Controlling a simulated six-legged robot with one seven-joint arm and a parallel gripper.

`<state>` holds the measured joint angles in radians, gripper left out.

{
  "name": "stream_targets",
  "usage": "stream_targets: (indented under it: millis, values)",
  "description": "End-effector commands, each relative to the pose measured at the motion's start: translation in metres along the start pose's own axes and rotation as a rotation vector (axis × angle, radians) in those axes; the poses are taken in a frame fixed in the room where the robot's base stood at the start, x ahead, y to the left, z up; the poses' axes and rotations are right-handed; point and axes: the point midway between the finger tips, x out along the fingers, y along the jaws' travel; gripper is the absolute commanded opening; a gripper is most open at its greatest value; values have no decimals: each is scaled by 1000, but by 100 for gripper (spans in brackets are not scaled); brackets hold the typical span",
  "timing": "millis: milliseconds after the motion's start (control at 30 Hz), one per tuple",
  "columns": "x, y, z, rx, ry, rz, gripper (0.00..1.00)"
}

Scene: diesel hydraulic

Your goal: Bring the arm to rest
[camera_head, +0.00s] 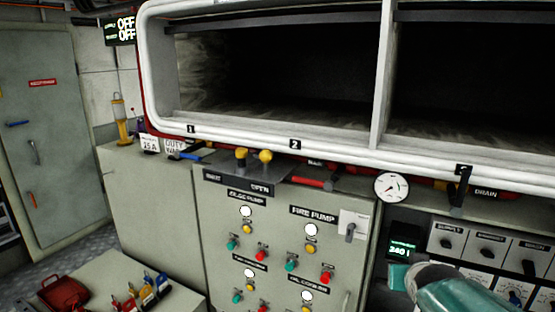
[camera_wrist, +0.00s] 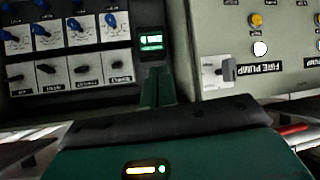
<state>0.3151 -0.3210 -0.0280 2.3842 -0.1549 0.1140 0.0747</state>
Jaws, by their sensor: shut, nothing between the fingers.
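My gripper (camera_wrist: 158,75) shows in the wrist view as two dark green fingers held together, with nothing between them. They point toward the panels, below the small green-lit display (camera_wrist: 151,41). The wrist picture is upside down, as the panel lettering shows. In the head view part of my teal arm is at the lower right, in front of the switch panel; its lower part is cut off by the frame edge.
A pump control cabinet (camera_head: 222,235) with coloured buttons stands in the middle. A white-framed open compartment (camera_head: 340,150) spans above it, with a round gauge (camera_head: 391,187) below.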

Motion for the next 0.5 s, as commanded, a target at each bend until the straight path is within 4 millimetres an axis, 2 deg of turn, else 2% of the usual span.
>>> stream_targets:
  millis: [33,200,300,400,500]
  values:
    - [-21,-20,8,-17,-44,-34,0]
    - [-87,-69,55,-85,-234,-139,0]
    - [-123,-88,83,-132,-335,-197,0]
    - [-149,-97,104,-167,-407,-237,0]
    - [-162,-101,116,-187,-447,-256,0]
